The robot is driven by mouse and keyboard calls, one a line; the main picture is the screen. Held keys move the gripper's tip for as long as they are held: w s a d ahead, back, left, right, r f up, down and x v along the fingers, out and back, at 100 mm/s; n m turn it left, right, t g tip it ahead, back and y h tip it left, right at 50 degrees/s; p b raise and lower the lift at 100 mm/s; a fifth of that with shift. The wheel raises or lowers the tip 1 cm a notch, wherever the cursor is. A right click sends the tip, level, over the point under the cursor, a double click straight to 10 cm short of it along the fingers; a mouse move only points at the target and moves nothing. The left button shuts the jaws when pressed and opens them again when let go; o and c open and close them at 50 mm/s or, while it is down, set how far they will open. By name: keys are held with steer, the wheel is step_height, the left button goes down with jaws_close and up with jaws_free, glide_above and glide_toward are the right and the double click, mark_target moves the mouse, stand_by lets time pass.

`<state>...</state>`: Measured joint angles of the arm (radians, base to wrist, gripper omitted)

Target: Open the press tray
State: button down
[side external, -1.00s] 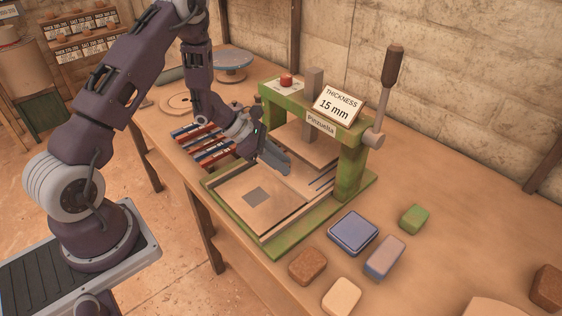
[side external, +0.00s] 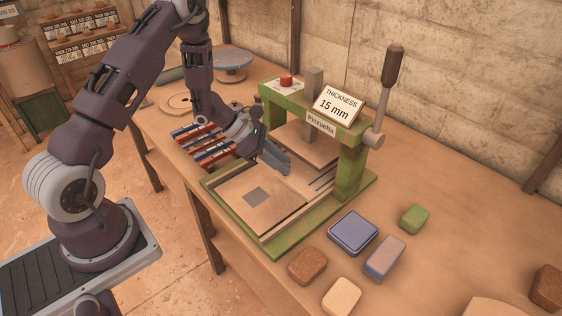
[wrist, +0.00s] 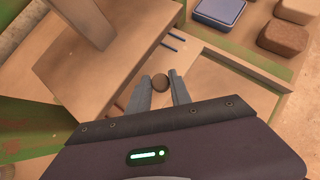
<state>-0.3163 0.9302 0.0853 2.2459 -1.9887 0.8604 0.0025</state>
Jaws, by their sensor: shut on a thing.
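The press (side external: 349,170) has a green frame with a lever on its right and a sign reading "THICKNESS 15 mm". A flat wooden tray (side external: 232,204) with a grey square on it lies at the front left of the green base, outside the uprights. My gripper (side external: 286,169) reaches in low beside the press, at the tray's far edge. In the wrist view its two fingers (wrist: 161,83) are shut on a small round brown knob (wrist: 160,82). In the side view the fingers hide the knob. I cannot tell exactly how the knob joins the tray.
Red, white and blue strips (side external: 203,145) lie behind the tray. The table's front edge runs close to the base.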

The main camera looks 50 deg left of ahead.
steer(key=s, duration=0.8)
steer(key=shift+s+a, duration=0.15)
steer(key=shift+s, duration=0.55)
steer(key=c, duration=1.5)
jaws_free()
